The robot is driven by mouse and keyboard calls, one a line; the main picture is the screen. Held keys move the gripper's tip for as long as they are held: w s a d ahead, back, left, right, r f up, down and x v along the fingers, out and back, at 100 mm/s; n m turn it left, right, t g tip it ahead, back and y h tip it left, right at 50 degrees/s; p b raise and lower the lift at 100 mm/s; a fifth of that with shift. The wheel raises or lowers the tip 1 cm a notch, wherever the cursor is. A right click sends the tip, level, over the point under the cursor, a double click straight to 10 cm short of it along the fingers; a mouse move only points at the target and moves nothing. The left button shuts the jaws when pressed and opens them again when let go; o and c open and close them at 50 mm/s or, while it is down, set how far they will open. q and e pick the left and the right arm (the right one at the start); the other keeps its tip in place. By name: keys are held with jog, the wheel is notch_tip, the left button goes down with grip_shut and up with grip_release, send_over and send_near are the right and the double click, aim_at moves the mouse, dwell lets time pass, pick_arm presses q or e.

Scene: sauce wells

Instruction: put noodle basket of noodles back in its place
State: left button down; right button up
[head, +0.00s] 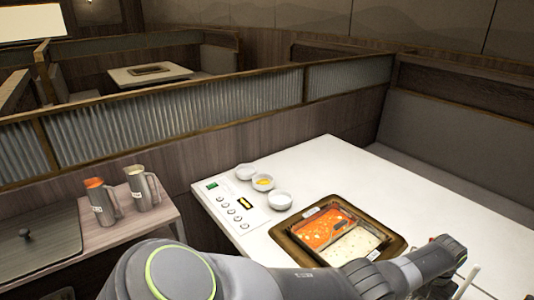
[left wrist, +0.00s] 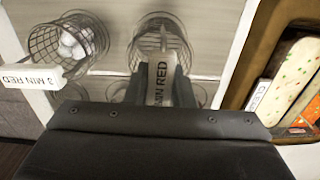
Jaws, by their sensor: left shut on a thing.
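My left gripper (left wrist: 160,88) is shut on the white tag-like handle of a wire basket (left wrist: 160,42). What lies in this basket is not clear. A second wire basket (left wrist: 62,42) with white round pieces inside hangs or stands to the left, its tag reading "3 MIN RED". Wire rings (left wrist: 195,95) show below the held basket; I cannot tell whether it sits in them. In the head view my left arm reaches right across the table front and hides the baskets. My right gripper is out of view.
The hot pot (head: 405,243), with a red half and a pale half, is sunk in the table (head: 440,195); its edge shows in the left wrist view (left wrist: 236,85). Small white bowls (head: 280,200) stand behind it. Jugs (head: 101,201) stand on the left side table.

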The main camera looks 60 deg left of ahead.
pick_arm(q)
jog(key=shift+f+b, duration=0.3)
dwell(0.5)
jog(key=shift+c, duration=1.9)
grip_release()
notch_tip(320, 180, up, 11)
jog(key=p, duration=1.1)
